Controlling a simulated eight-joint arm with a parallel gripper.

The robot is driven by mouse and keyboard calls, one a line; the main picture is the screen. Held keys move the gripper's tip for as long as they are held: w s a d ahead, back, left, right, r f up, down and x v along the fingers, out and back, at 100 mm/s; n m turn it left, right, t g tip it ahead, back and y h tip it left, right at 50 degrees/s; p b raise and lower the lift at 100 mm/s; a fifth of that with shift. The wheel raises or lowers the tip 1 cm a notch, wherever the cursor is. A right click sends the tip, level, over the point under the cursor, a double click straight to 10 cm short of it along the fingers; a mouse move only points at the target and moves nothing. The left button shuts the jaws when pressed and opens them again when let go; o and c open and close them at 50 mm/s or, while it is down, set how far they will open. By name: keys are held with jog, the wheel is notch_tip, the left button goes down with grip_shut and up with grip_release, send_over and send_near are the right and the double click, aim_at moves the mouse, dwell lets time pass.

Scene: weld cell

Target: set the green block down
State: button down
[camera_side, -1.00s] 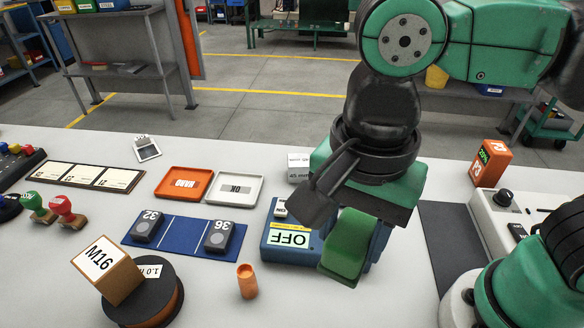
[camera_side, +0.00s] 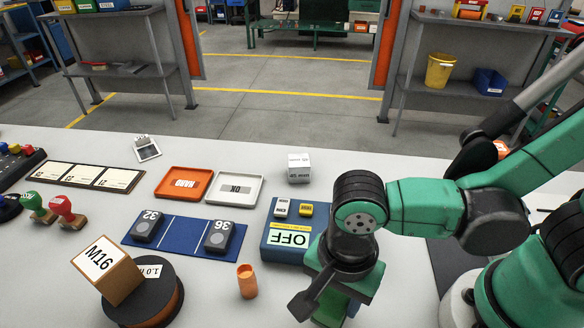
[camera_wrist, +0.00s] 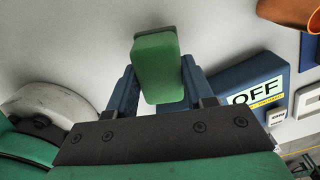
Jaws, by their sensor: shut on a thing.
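The green block (camera_wrist: 156,66) is between the two blue fingers of my gripper (camera_wrist: 158,84) in the wrist view, with its far end sticking out past them. In the side view my gripper (camera_side: 335,300) points down over the front of the table, in front of the blue OFF box. Only a small part of the green block (camera_side: 329,311) shows there, near the bottom edge of the picture, partly hidden by my gripper. I cannot tell whether the block touches the table.
The blue box with the OFF label (camera_side: 288,238) stands just behind my gripper. An orange cup (camera_side: 247,281) stands to the left. Farther left are a blue mat (camera_side: 183,236) with two dark blocks and a spool (camera_side: 150,300). A white cube (camera_side: 299,168) stands behind the box.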

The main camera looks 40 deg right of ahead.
aim_at(337, 294)
jog(key=shift+f, duration=0.9)
jog(key=shift+f, duration=0.15)
jog(key=shift+c, duration=1.7)
grip_release()
notch_tip(337, 294, up, 12)
jog(key=shift+r, duration=0.1)
jog(key=w+d+n+t, duration=0.3)
jog(key=w+d+n, duration=0.2)
jog(key=d, duration=0.3)
jog(key=w+d+n+t, duration=0.4)
jog(key=w+d+n, duration=0.1)
jog(key=d+n, duration=0.2)
jog(key=shift+d+f+n, duration=0.25)
jog(key=shift+d+n, duration=0.1)
jog(key=shift+n, duration=0.45)
